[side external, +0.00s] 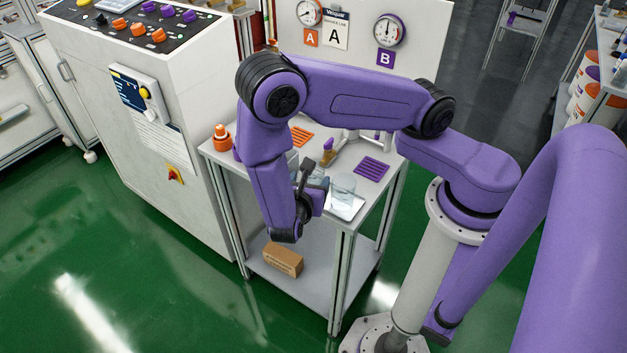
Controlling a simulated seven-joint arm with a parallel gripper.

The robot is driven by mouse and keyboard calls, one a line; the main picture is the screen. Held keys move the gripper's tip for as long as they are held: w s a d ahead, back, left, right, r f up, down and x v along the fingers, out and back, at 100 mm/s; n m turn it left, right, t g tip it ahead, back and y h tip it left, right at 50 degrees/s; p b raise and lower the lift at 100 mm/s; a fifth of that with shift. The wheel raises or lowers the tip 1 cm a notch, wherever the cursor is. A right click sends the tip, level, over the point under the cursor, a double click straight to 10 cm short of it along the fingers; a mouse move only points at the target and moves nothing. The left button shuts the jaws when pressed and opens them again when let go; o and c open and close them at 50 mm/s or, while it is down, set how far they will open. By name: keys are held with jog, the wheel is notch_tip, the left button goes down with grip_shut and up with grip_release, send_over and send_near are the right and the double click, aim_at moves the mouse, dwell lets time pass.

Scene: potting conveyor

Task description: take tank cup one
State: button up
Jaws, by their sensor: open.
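A clear cup (342,189) stands near the front right of the small table, on or beside a white plate (347,209). At least one more clear vessel (312,171) shows behind my gripper, partly hidden by it. I cannot read any marking that tells which is tank cup one. My gripper (315,180) is low over the table's front, with its dark fingers open. It is close to the clear vessels and left of the front cup. Whether a cup lies between the fingers is hard to see.
An orange slotted mat (301,137) and a purple slotted mat (371,169) lie on the table (222,158). An orange-topped object (221,138) stands at its left corner. A brass-coloured fitting (328,155) stands mid-table. A control cabinet (190,100) borders the left; a gauge panel (425,40) stands behind.

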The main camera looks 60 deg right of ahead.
aim_at(311, 177)
jog(key=shift+x, duration=3.05)
jog(key=c, duration=0.7)
